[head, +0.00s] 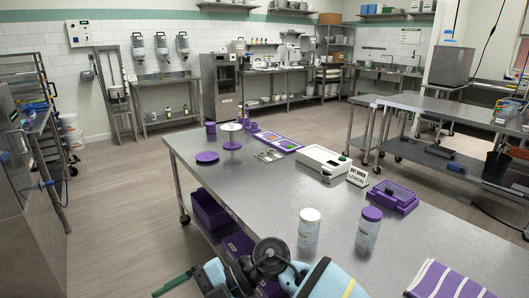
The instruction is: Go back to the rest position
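Part of one of my arms, light blue and black with a round dark joint, is folded low at the bottom centre, over the near left edge of the steel table (225,180). A slim dark green piece shows at the left of this arm, low in the picture. I cannot tell which arm it belongs to, or whether the green piece is part of a gripper. I can make out no fingertips of my left or right gripper. Nothing is visibly held.
On the table stand a white-lidded jar (309,228), a purple-lidded jar (368,228), a white scale (322,162), a LEMON sign (357,177), a purple box (393,197) and a striped cloth (450,282). Purple bins (210,210) sit below. Floor (120,210) at left is clear.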

